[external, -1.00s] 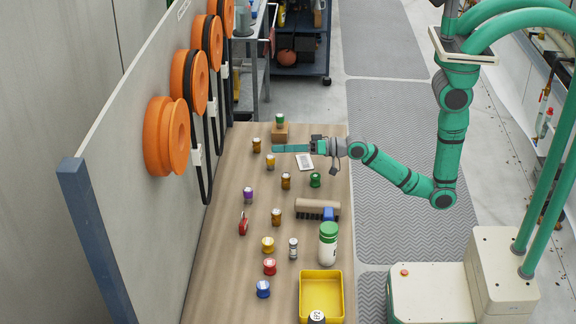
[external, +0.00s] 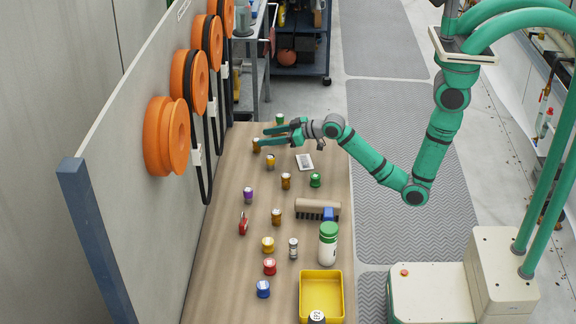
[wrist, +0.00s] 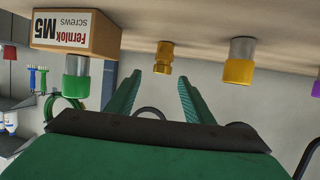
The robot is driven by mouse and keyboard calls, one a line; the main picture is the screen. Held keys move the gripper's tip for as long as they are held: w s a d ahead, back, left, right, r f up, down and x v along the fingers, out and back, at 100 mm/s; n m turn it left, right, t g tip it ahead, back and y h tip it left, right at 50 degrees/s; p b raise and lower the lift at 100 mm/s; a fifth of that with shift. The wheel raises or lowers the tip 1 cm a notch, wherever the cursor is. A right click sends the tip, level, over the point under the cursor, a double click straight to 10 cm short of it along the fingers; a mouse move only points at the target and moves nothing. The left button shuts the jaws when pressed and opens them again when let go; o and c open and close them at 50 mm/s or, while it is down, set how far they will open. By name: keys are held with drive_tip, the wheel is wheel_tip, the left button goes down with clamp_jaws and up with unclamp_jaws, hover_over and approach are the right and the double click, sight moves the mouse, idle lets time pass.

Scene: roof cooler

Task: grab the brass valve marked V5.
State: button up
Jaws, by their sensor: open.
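A brass valve (external: 256,144) stands on the bench near its far left. In the wrist view the brass valve (wrist: 163,57) is ahead of and between my finger tips, apart from them. My gripper (external: 265,136) is open and empty, with its fingers pointing left toward that valve. In the wrist view my gripper (wrist: 158,79) shows two spread green fingers. More brass-coloured valves stand nearer, one (external: 286,181) mid-bench and another (external: 276,216) below it. I cannot read a V5 mark on any of them.
A yellow-and-grey valve (wrist: 240,62) stands right of the brass valve in the wrist view. A screws box (wrist: 76,33) and a green-and-grey valve (wrist: 76,78) are left. A brush (external: 316,207), bottle (external: 328,245) and yellow tray (external: 321,292) stand nearer. The panel (external: 130,150) borders the bench's left.

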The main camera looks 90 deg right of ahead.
drive_tip(key=shift+x, duration=2.55)
drive_tip(key=shift+a+f, duration=0.15)
drive_tip(key=shift+f, duration=0.05)
clamp_jaws()
